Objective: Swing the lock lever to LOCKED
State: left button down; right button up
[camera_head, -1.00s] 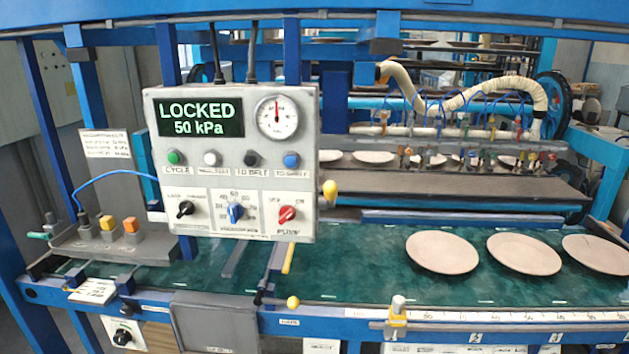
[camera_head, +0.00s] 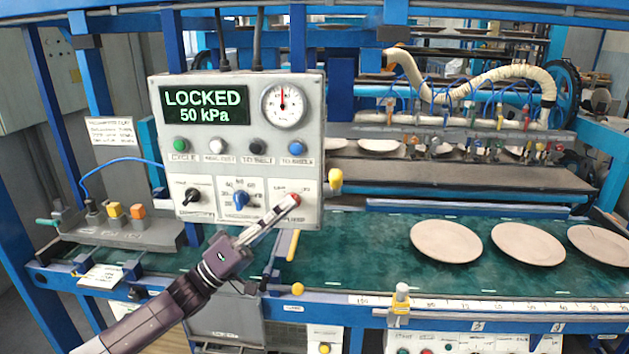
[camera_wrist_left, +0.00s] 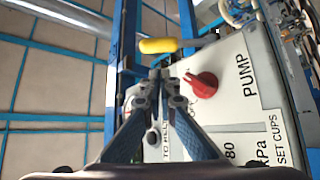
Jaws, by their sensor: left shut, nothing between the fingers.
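The control box (camera_head: 165,145) stands over the belt. Its display (camera_head: 206,107) reads LOCKED, 50 kPa. A yellow knob (camera_head: 336,180) sticks out at the box's right edge; it also shows in the left wrist view (camera_wrist_left: 158,46). A second lever with a yellow ball (camera_head: 297,290) sits low at the belt's front edge. I cannot tell from labels which is the lock lever. My left gripper (camera_head: 293,203) is shut and empty, its tips in front of the box's lower right. In the left wrist view its tips (camera_wrist_left: 160,74) are beside the red pump knob (camera_wrist_left: 203,84), below the yellow knob.
Several plates (camera_head: 527,244) lie on the green belt (camera_head: 360,240) at right. A yellow bar (camera_head: 293,245) stands just under the box. A ribbed hose (camera_head: 470,80) and suction heads are behind. A grey block with coloured fittings (camera_head: 125,232) is at left.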

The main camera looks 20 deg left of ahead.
aim_at(320, 178)
pick_arm(q)
jog(key=p+x, duration=0.3)
jog(key=x, duration=0.6)
jog(key=shift+s+r+p, duration=0.1)
jog(key=shift+p, duration=0.2)
jog(key=shift+w+d+r, duration=0.2)
jog(key=shift+w+d, duration=0.1)
jog(key=shift+w, duration=0.05)
jog(key=shift+s+f+m+h+b, duration=0.1)
jog(key=shift+f+m+h+b, duration=0.2)
jog(key=shift+b, duration=0.2)
jog(key=f+m+g+h+b, duration=0.1)
jog(key=m+h+b, duration=0.1)
jog(key=b, duration=0.1)
jog(key=s+f+m+g+h+b, duration=0.1)
jog(key=m+g+h+b, duration=0.1)
jog(key=m+b, duration=0.1)
jog(key=s+f+m+g+h+b, duration=0.1)
jog(key=m+h+b, duration=0.1)
jog(key=b, duration=0.2)
jog(key=shift+d+f+m, duration=0.25)
jog(key=shift+d+m, duration=0.05)
jog(key=shift+m, duration=0.1)
jog(key=shift+s+d+f+b, duration=0.1)
jog(key=shift+s+f+b, duration=0.2)
jog(key=shift+f+b, duration=0.8)
jog(key=shift+f, duration=0.2)
